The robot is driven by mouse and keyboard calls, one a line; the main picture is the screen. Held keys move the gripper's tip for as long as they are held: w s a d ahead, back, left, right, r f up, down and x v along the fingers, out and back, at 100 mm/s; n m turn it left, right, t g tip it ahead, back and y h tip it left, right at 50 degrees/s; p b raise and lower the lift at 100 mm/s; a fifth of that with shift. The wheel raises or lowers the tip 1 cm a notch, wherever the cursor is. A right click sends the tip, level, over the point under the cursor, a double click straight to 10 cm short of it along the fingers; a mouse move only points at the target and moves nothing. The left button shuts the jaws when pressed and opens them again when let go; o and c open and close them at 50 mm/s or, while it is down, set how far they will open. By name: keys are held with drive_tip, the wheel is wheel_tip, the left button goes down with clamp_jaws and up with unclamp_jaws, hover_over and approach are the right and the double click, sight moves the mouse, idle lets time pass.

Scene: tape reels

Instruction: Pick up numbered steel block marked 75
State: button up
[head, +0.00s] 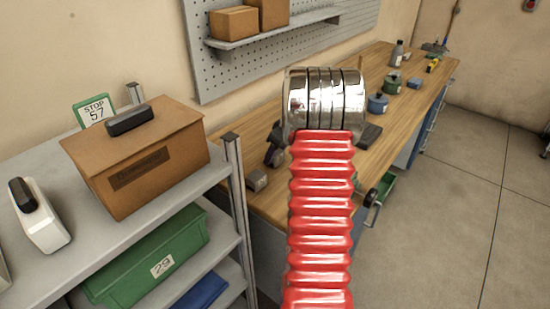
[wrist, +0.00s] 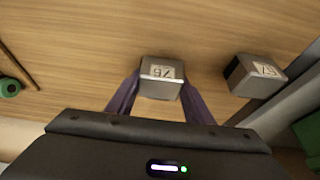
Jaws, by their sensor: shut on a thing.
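A numbered steel block (wrist: 160,84) sits between the two purple fingers of my gripper (wrist: 160,92) in the wrist view, with both fingers against its sides. Its label is upside down in this view and too small to read surely; it looks like 75 or 76. My gripper is shut on this block, just above or on the wooden bench; I cannot tell which. In the head view my arm hides the held block. A second numbered steel block (wrist: 255,75) stands apart to the right, its label tilted and unclear; a grey block (head: 257,180) also shows in the head view.
The wooden bench (head: 400,105) carries a blue container (head: 377,103) and bottles farther back. A grey shelf unit (head: 60,266) with a cardboard box (head: 135,160) stands at the left. In the wrist view a green round thing (wrist: 10,87) lies left; bench between is clear.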

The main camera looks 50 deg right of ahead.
drive_tip(key=shift+r, duration=0.1)
wheel_tip(320, 180, up, 10)
idle(0.6)
drive_tip(key=shift+a, duration=0.15)
idle(0.5)
